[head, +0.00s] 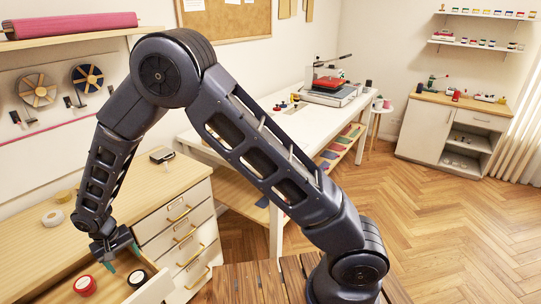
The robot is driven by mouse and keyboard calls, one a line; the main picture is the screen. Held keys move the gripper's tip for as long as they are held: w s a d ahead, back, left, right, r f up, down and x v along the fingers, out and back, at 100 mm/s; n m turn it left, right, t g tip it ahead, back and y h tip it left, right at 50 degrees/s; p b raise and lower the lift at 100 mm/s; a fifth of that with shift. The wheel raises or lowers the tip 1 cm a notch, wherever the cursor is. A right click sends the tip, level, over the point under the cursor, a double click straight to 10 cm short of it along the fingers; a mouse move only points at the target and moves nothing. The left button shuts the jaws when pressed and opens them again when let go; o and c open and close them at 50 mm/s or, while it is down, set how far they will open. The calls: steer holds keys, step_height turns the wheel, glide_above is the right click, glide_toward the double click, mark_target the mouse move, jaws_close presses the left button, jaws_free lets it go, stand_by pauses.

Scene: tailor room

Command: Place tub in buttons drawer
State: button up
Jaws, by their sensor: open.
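My gripper (122,257) is at the lower left, open, pointing down over an open drawer (158,288) of the wooden-topped cabinet. A small round tub with a red top (85,286) sits in the drawer, left of my fingers and apart from them. A second small round tub with a pale top (137,277) is in the drawer, just below and right of my fingertips. I see nothing held between the fingers. The picture does not show which tub the task means. The drawer's front left part is cut off by the frame.
A pale round item (53,218) and a small roll (62,196) lie on the cabinet top (160,190). Closed drawers with brass handles (186,232) are right of the open one. A white worktable (215,140) stands behind my arm. The wooden floor (440,225) at right is clear.

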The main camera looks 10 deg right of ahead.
steer(key=w+d+r+m, duration=0.2)
steer(key=w+d+r, duration=1.1)
steer(key=r, duration=0.1)
steer(key=w+d+r+m+t+y, duration=0.1)
steer(key=w+d+r, duration=0.2)
steer(key=d+r, duration=0.5)
steer(key=w+d+r+m+y, duration=0.1)
steer(key=w+d+r, duration=0.3)
steer(key=d, duration=0.8)
steer(key=s+d+r+m+t, duration=0.1)
steer(key=s+d+r, duration=0.25)
steer(key=d, duration=0.55)
steer(key=s+d+r, duration=0.2)
steer(key=d+r, duration=0.2)
steer(key=d, duration=0.5)
steer(key=s+d+r+m+t+h, duration=0.1)
steer(key=s+d+m+t, duration=0.1)
steer(key=s+d, duration=1)
steer(key=shift+d+r, duration=0.2)
steer(key=shift+d, duration=0.2)
